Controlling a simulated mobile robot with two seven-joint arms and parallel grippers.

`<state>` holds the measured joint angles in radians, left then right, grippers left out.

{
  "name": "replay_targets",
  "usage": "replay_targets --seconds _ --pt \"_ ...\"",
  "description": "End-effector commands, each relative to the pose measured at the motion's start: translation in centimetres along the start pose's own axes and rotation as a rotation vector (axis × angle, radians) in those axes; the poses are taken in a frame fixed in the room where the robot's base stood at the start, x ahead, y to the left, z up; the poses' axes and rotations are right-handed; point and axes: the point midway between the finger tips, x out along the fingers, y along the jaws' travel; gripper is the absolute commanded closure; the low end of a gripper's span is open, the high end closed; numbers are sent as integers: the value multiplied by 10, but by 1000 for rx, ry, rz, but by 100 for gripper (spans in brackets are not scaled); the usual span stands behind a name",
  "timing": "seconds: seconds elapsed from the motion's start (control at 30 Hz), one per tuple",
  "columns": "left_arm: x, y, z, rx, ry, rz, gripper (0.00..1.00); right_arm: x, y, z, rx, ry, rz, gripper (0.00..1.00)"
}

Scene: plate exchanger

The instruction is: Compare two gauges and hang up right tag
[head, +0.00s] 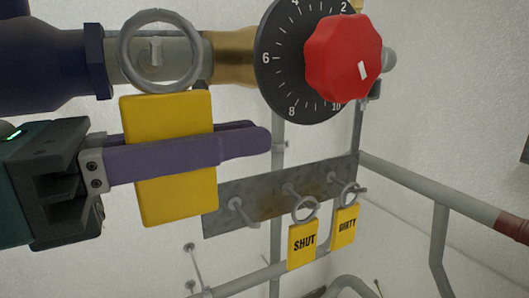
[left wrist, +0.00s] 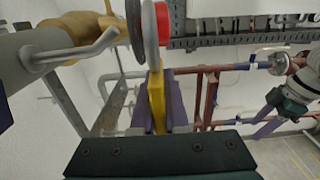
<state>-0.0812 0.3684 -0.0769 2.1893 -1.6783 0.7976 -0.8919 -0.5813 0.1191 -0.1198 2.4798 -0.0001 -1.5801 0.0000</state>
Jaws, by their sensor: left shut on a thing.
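My left gripper (head: 268,139) is shut on a blank-faced yellow tag (head: 175,205), held upright. Its purple fingers cross the tag's middle and hide part of its face. The tag's grey ring (head: 124,50) stands in front of a pipe, and a short peg (head: 156,53) shows through it. In the left wrist view the tag (left wrist: 157,98) is edge-on, and the peg (left wrist: 85,50) appears to end short of the ring. Yellow tags reading SHUT (head: 303,246) and DIRTY (head: 345,227) hang on a rack. No gauge is clearly seen. My right gripper (left wrist: 265,128) is small at the right; its opening is unclear.
A black numbered dial (head: 275,75) with a red knob (head: 343,58) is close right of the ring. The grey rack plate (head: 260,203) has a bare peg (head: 240,212) at left. Grey pipes (head: 400,180) run at the right.

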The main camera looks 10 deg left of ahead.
Motion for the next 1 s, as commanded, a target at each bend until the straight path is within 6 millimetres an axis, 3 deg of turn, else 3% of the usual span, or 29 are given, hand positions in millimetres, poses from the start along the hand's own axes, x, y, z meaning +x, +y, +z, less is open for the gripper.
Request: replay_targets --seconds 0.6,1.0 --pt "0 41 -8 1 0 1 100 22 -1 6 1 1 -1 44" --pt "0 50 -14 -1 0 1 100 34 -2 10 1 2 -1 44"
